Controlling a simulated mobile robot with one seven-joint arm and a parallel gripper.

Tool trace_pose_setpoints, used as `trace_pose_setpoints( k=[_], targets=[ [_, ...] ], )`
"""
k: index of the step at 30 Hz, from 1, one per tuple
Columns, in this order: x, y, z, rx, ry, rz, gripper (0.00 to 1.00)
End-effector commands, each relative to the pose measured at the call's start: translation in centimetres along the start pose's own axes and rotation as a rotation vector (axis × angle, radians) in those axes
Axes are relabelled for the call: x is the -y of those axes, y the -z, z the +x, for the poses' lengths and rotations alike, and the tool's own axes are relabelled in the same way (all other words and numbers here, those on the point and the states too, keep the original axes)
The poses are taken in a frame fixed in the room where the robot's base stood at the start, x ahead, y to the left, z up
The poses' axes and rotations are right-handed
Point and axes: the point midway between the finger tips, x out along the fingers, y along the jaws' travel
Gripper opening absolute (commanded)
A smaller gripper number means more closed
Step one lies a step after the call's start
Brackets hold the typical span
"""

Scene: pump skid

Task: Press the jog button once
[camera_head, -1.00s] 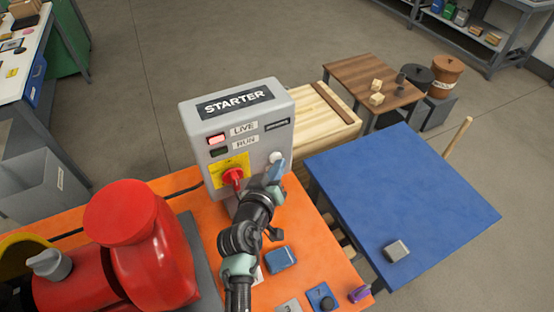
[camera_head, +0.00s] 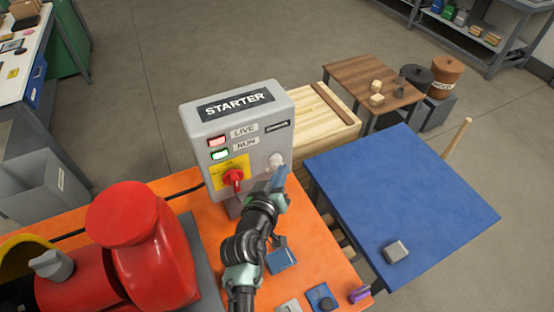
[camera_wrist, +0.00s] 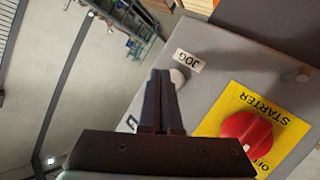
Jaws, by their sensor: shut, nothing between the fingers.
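The grey starter box (camera_head: 195,130) stands upright on the orange skid. Its white round jog button (camera_head: 276,159) is on the right side of the front face. In the wrist view the jog button (camera_wrist: 178,77) shows beside the JOG label (camera_wrist: 188,60), partly hidden by my fingers. My gripper (camera_head: 281,172) is shut and empty, its fingertips close to the button. I cannot tell whether they touch it.
A red rotary switch (camera_head: 233,177) on a yellow plate sits left of the button, near my gripper. A red pump (camera_head: 140,240) is at the left. A blue table (camera_head: 400,200) stands at the right. Small blue items lie on the orange skid (camera_head: 330,265).

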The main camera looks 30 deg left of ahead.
Motion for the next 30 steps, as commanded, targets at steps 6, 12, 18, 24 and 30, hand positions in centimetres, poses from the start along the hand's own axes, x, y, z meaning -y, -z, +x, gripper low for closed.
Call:
trace_pose_setpoints(
  k=[6, 12, 18, 24, 30],
  targets=[
    [-0.2, -0.2, -0.2, 0.002, 0.000, 0.000, 0.00],
    [-1.3, -1.1, -1.6, 0.004, -0.001, -0.001, 0.00],
    [-2.2, -2.1, -3.0, 0.004, 0.000, 0.000, 0.00],
    [-2.6, -2.6, -3.5, 0.002, -0.001, -0.001, 0.00],
    [-2.5, -2.6, -3.5, 0.001, -0.001, -0.001, 0.00]
  ],
)
